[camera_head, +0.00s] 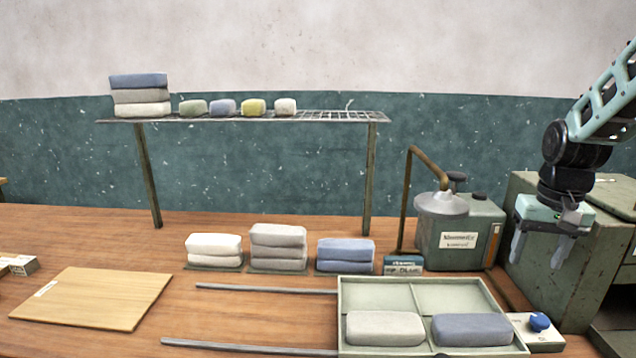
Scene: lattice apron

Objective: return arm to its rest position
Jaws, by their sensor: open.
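My gripper (543,247) hangs at the right side, fingers pointing down, open and empty. It is in front of a green metal cabinet (560,290) and right of the grey-green machine with a round metal top. My arm comes in from the upper right edge. No object is between the fingers, and I cannot tell how far they are from the cabinet.
A tray (415,295) holds a pale and a blue block. Stacked blocks (278,245) stand behind it. A raised rack (330,116) carries several more. The machine (470,240) has a bent pipe.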

